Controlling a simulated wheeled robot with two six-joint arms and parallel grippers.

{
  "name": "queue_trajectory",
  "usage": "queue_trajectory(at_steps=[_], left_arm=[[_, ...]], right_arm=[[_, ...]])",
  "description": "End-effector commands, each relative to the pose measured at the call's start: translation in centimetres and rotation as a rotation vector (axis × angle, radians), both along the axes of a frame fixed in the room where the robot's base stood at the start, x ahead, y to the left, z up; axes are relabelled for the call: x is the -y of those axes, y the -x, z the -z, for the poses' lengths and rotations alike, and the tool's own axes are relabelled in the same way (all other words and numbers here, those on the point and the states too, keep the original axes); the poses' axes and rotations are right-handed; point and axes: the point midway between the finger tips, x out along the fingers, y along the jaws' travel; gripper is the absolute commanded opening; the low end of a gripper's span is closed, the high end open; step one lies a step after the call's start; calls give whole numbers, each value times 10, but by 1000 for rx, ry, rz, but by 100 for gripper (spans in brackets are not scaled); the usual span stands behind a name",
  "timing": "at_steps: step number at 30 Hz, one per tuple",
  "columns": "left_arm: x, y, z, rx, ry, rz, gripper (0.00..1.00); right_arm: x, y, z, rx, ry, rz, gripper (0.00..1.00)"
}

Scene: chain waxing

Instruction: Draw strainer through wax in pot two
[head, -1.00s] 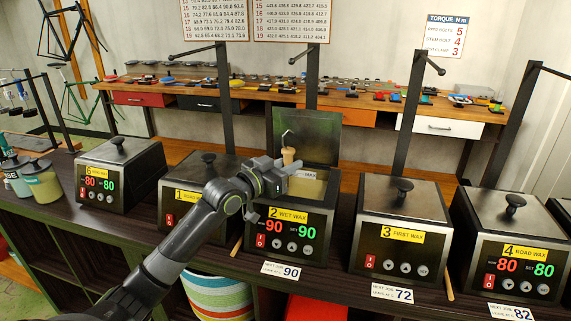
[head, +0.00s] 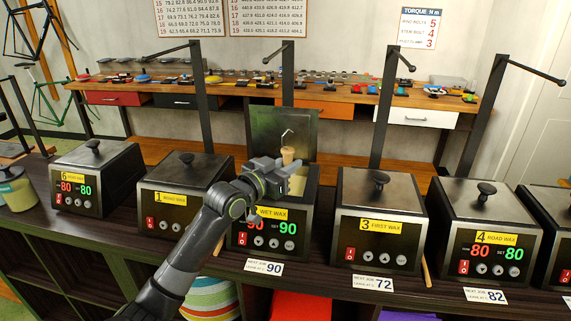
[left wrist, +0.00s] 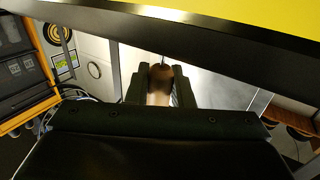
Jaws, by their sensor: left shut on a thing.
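Pot two (head: 262,239), labelled "2 WET WAX", stands on the dark counter with its lid (head: 265,130) raised behind it. Its display is partly covered by my arm and its set reading is 90. My left gripper (head: 287,168) is over the open pot, shut on the strainer's wooden handle (head: 289,154). A thin bent hook rises from the handle's top. In the left wrist view the handle (left wrist: 160,87) sits between both fingers. The strainer's lower part is hidden, and I cannot tell how deep it is. My right gripper is not in view.
Lidded pot one (head: 165,209) stands left of pot two and pot three (head: 378,240) right of it. Pot four (head: 487,249) and pot six (head: 80,192) are farther out. Dark posts with arms rise behind the pots. A tool bench (head: 340,98) runs along the wall.

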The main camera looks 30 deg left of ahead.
Motion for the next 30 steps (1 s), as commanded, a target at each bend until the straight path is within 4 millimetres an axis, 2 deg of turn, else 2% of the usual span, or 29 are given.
queue_trajectory(at_steps=[5, 30], left_arm=[[-3, 1, 0, 0, -1, 0, 0], [-57, 15, 0, 1, -1, 0, 0]], right_arm=[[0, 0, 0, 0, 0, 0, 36], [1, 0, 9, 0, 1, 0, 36]])
